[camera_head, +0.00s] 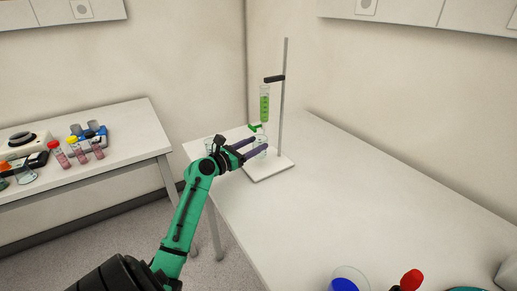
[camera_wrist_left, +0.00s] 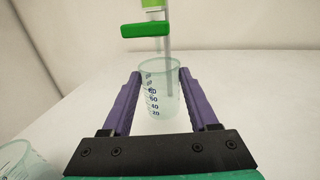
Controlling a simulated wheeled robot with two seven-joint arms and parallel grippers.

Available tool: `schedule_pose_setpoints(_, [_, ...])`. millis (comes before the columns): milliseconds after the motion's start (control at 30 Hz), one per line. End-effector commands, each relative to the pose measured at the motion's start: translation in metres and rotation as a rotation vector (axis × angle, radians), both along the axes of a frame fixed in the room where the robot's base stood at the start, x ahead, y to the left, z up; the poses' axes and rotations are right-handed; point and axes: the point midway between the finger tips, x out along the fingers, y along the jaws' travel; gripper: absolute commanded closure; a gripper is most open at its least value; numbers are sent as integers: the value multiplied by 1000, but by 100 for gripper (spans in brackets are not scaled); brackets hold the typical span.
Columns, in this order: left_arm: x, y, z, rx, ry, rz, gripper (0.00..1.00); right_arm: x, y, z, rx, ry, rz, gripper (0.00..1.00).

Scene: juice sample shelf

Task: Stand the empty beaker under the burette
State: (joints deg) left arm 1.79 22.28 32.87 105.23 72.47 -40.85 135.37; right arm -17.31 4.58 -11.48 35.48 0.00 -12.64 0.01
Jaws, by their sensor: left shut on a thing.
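The beaker (camera_wrist_left: 157,100) is clear, with blue volume marks, and looks empty and upright between the purple fingers of my left gripper (camera_wrist_left: 156,90). In the head view the same beaker (camera_head: 261,143) shows at the stand's base, with my left gripper (camera_head: 256,147) shut on it. The burette (camera_head: 264,105) holds green liquid and is clamped to a thin vertical rod. Its green tap (camera_wrist_left: 146,30) is above the beaker in the wrist view. The beaker's bottom is partly hidden, so I cannot tell whether it touches the base. My right gripper is not in view.
The stand's white base (camera_head: 270,168) is on the white table (camera_head: 345,190). Another clear beaker (camera_wrist_left: 20,160) stands close at the lower left. A side bench (camera_head: 110,120) at left holds sample tubes. A blue item (camera_head: 343,284) is at the front edge.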

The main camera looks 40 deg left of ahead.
Motion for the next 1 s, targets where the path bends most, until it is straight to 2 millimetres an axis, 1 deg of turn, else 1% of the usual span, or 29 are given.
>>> schedule_pose_setpoints(33, [10,0,2,-1,-2,1,100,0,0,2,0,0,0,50])
schedule_pose_setpoints(100, [18,-1,-2,0,0,1,100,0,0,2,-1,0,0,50])
schedule_pose_setpoints(167, [21,-2,-11,-2,2,1,100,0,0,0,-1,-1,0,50])
schedule_pose_setpoints(233, [20,-2,-27,-3,4,1,100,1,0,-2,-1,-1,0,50])
schedule_pose_setpoints(300, [20,-2,-35,-3,2,1,100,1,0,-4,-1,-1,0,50])
schedule_pose_setpoints(533, [20,-2,-36,0,0,1,100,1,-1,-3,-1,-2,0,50])
schedule_pose_setpoints(633, [20,-2,-39,-1,0,1,100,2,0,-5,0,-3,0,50])
schedule_pose_setpoints(667, [20,-2,-38,0,1,1,29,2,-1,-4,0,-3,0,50])
schedule_pose_setpoints(700, [20,-2,-38,0,1,1,13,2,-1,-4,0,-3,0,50])
schedule_pose_setpoints(733, [20,-2,-38,0,1,1,10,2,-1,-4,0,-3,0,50])
schedule_pose_setpoints(1000, [20,-2,-38,0,1,1,10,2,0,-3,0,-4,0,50])
